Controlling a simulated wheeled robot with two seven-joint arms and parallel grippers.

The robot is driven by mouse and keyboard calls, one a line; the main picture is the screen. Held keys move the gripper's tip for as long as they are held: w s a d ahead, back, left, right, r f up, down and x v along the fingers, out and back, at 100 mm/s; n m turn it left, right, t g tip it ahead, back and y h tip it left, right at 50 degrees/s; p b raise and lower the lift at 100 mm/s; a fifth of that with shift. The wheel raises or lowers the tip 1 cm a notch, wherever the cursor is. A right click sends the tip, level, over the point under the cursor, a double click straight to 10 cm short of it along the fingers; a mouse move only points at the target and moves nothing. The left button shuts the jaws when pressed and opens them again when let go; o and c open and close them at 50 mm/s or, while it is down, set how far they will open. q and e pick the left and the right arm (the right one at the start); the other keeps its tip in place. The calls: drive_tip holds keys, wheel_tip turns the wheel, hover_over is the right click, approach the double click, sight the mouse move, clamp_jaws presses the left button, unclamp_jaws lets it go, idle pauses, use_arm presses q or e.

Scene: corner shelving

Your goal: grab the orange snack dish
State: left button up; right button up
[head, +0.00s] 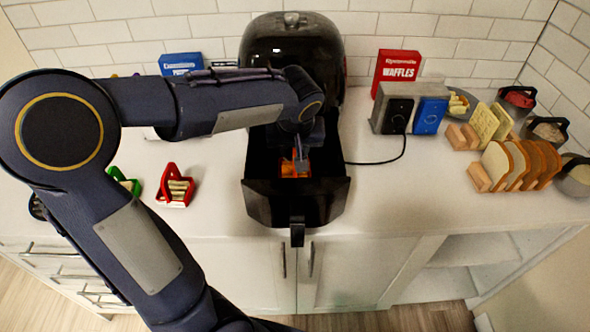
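The orange snack dish (288,172) lies inside the pulled-out drawer (262,206) of a black air fryer (283,40). Only parts of the dish show, because my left gripper (300,167) is over it and hides some of it. My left arm comes in from the left and crosses above the counter, with its gripper pointing down into the drawer. The fingertips are at or just above the dish. I cannot tell whether they touch it or how far apart they are. My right gripper is not in view.
A red snack holder (176,190) and a green one (124,182) stand left of the drawer. A toaster (391,112), a waffles box (396,70) and bread racks (515,168) stand on the right. The counter right of the drawer is mostly clear, with a cable behind.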

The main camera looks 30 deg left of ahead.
use_arm(q)
drive_tip(key=x, duration=0.4)
drive_tip(key=shift+w+a+f+p, duration=0.1)
drive_tip(key=shift+w+f+p, duration=0.05)
drive_tip(key=shift+p, duration=0.15)
drive_tip(key=shift+c, duration=0.4)
clamp_jaws()
